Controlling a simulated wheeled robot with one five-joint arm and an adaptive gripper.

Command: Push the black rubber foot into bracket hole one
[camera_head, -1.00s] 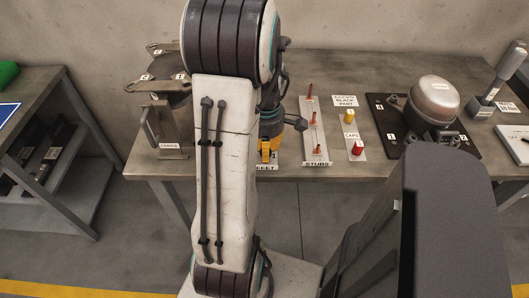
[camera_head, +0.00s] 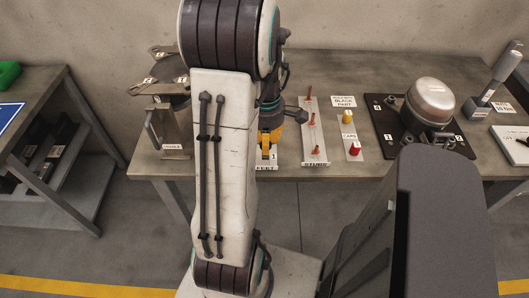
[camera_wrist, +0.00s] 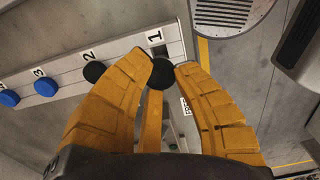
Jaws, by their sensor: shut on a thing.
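In the wrist view, my gripper (camera_wrist: 164,68) has its orange fingers closed around a dark round piece, which looks like a black rubber foot (camera_wrist: 161,74). It is at the end of the numbered strip (camera_wrist: 120,62), beside label 1. Another black foot (camera_wrist: 94,71) sits by label 2. In the head view, my gripper (camera_head: 268,152) is over the front of the feet strip, partly hidden by my arm. I cannot tell which hole is hole one.
Blue feet (camera_wrist: 46,86) sit farther along the strip. The stubs strip (camera_head: 314,130), caps card (camera_head: 352,138) and compressor (camera_head: 432,100) on its black plate (camera_head: 382,117) stand to the right. A metal cradle (camera_head: 172,128) stands left. The table's front edge is close to my gripper.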

